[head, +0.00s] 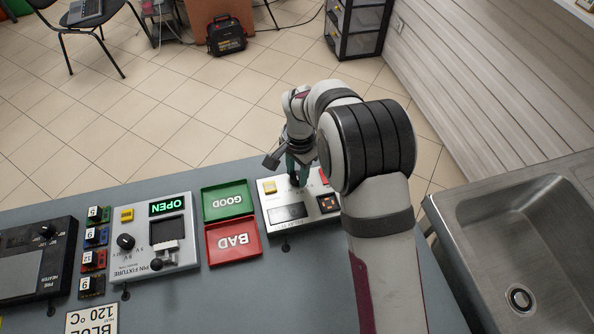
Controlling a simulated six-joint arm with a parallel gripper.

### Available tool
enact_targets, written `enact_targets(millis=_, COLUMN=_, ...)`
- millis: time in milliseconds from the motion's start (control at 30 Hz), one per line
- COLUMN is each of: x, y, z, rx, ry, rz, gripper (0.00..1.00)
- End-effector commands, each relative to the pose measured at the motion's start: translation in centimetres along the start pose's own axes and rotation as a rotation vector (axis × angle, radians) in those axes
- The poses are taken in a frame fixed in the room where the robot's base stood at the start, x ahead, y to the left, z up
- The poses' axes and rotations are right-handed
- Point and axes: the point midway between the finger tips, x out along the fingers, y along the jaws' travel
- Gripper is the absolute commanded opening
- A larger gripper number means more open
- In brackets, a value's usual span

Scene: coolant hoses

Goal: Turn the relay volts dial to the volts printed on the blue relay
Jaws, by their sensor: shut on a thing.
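The blue relay (95,236) lies in a column of coloured relays at the left of the bench. It carries a white label whose number is too small to read surely. My gripper (295,176) reaches down over the back of a light panel (269,211), a relay tester by its look. Its fingers are shut on a dark knob (294,182) there, which seems to be the volts dial. The knob's pointer and scale are mostly hidden by the fingers and arm, so I cannot tell its setting. The panel's right part is behind my arm.
Left of the panel are a green GOOD tray (228,215) and a red BAD tray (250,255). A steel sink (470,218) is at right.

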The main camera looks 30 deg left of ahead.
Motion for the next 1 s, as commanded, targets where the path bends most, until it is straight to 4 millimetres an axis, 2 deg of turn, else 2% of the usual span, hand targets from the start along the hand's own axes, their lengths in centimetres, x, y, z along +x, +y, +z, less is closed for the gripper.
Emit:
enact_targets(millis=67, x=-0.1, y=-0.1, z=0.0, rx=0.0, ry=0.0, rz=-0.002, gripper=0.0)
enact_targets(millis=100, x=-0.1, y=-0.1, z=0.0, rx=0.0, ry=0.0, rz=-0.002, gripper=0.48)
enact_targets(millis=233, x=-0.1, y=0.0, z=0.0, rx=-0.001, ry=0.0, rz=-0.001, gripper=0.71)
enact_targets(millis=500, x=-0.1, y=0.0, z=0.0, rx=-0.001, ry=0.0, rz=0.0, gripper=0.71)
enact_targets(millis=633, x=-1.2, y=-0.1, z=-0.1, rx=-0.002, ry=0.002, rz=-0.002, gripper=0.71)
enact_targets(millis=767, x=-4.6, y=-0.1, z=-0.1, rx=-0.001, ry=0.003, rz=-0.005, gripper=0.71)
enact_targets(millis=1000, x=-12.1, y=-0.1, z=0.0, rx=-0.001, ry=0.002, rz=-0.004, gripper=0.71)
